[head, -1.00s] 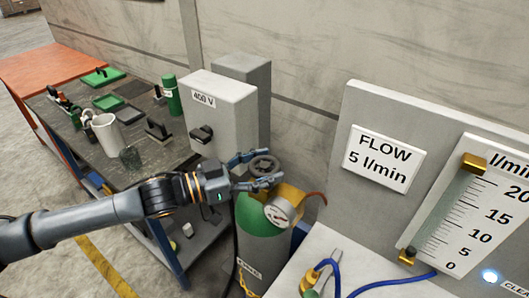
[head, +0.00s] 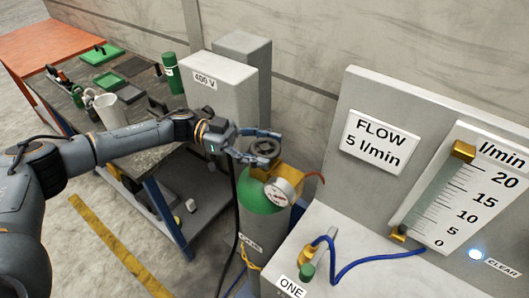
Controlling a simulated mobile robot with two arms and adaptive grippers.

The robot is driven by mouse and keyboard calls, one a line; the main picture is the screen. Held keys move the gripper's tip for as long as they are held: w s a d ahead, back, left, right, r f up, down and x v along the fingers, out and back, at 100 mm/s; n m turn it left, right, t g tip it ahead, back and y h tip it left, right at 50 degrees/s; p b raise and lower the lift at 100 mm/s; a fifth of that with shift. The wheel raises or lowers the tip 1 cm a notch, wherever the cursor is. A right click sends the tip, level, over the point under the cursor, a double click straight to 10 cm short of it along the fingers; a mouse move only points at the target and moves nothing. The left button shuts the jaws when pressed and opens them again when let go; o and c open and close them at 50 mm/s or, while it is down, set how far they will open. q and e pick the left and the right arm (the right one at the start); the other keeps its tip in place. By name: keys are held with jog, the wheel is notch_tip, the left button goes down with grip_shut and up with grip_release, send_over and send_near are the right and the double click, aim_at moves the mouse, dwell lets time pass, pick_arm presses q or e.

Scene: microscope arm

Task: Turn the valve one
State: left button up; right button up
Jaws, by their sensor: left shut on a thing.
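A dark round handwheel (head: 264,147) sits on top of the green gas cylinder (head: 258,194), above a brass valve body and a round gauge (head: 279,192). My left gripper (head: 265,146) is shut on this handwheel, with one finger on the far side and one on the near side. A white label reading ONE (head: 289,286) lies at the bottom of the view, beside a small green knob (head: 307,272) and a brass fitting (head: 307,256). Nothing of mine touches the green knob. My right gripper is not in view.
A panel with a FLOW 5 l/min sign (head: 380,142) and a flow scale (head: 457,195) stands at the right. A blue hose (head: 345,272) crosses the white bench. A grey 400 V box (head: 222,100) and a cluttered workbench stand behind my left arm.

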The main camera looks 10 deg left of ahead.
aim_at(253, 141)
pick_arm(q)
jog(key=shift+f+m+g+y+b, duration=0.1)
jog(key=shift+m+g+y+b, duration=0.3)
jog(key=shift+m+g+b, duration=1.2)
jog(key=shift+g+b, duration=0.3)
jog(key=shift+g, duration=0.5)
jog(key=shift+r, duration=0.2)
jog(key=o, duration=1.2)
jog(key=shift+c, duration=0.2)
jog(key=shift+w+a, duration=0.1)
jog(key=shift+a, duration=0.05)
jog(key=shift+v, duration=3.55)
